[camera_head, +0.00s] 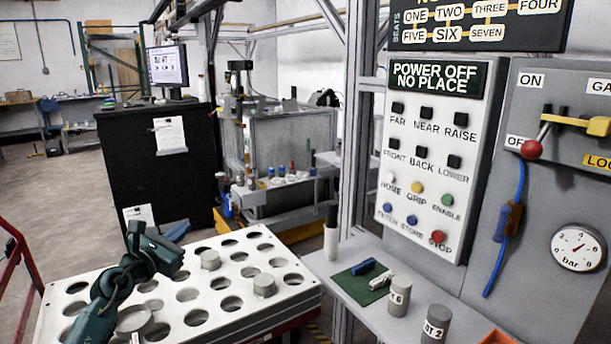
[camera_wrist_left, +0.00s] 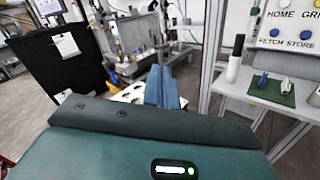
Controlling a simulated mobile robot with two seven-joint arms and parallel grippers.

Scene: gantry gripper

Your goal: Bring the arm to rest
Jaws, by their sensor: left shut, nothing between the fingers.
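My left arm (camera_head: 110,290) comes in from the lower left and bends over the white perforated table. My right gripper is in neither view.
The white table (camera_head: 205,258) has rows of round holes and several grey cylinders. A button panel (camera_head: 430,165) and a grey panel with a red-knobbed lever (camera_head: 532,149) stand right. A shelf (camera_head: 362,310) holds a green mat (camera_head: 351,286) and weights. A black cabinet (camera_head: 150,165) stands behind.

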